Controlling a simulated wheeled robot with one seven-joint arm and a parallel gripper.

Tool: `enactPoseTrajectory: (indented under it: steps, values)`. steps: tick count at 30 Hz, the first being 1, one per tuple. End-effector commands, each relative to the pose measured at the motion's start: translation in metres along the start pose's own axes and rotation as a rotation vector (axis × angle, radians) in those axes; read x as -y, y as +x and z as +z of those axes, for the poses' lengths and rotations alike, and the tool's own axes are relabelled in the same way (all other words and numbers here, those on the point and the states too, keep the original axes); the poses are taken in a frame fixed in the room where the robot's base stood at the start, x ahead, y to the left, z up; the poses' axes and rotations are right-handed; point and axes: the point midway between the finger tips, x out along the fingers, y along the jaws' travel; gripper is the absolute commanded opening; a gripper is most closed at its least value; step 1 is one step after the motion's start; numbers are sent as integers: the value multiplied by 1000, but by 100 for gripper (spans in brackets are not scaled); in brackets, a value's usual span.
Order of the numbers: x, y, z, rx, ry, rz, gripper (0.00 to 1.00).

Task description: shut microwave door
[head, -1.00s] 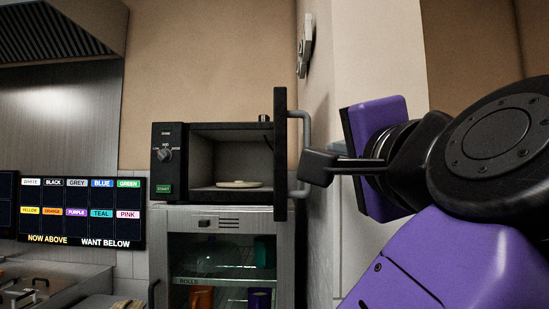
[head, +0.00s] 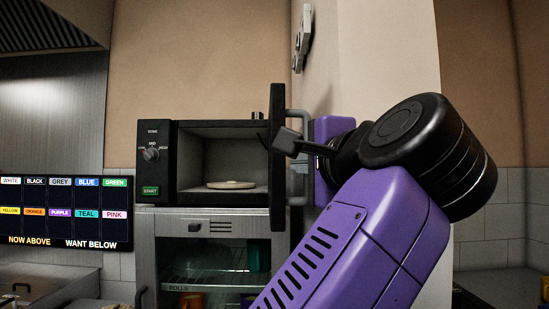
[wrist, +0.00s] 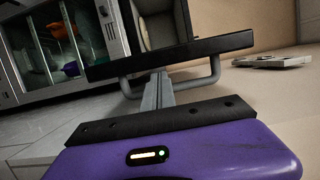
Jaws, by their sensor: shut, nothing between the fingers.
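The microwave (head: 222,134) sits on top of a glass-fronted cabinet, its cavity open towards me with a pale plate (head: 231,185) inside. Its black door (head: 277,150) stands swung out at the right side, seen nearly edge-on, with a grey bar handle on its outer face. My gripper (head: 287,141) is shut and empty, at the door's outer side by the handle. In the wrist view the door (wrist: 170,58) and its handle (wrist: 213,76) lie just ahead of my fingers (wrist: 158,92). I cannot tell whether the fingers touch the door.
The glass-fronted cabinet (head: 212,226) below holds cups on shelves. A screen with colour labels (head: 66,210) is at the left. A wall (head: 385,60) stands close to the right of the microwave, behind my arm. A grey counter (head: 500,287) shows at the lower right.

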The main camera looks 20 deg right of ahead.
Motion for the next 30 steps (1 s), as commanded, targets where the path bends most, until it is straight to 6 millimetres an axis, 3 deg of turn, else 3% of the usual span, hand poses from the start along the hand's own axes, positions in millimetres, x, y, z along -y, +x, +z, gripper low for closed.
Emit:
enactPoseTrajectory:
  steps: [5,19,23,30]
  values:
    - [-1,9,0,-1,1,1,0]
    - [0,10,6,-11,-2,0,0]
    - [0,13,19,-43,-5,2,0]
    - [1,25,63,-166,-11,3,0]
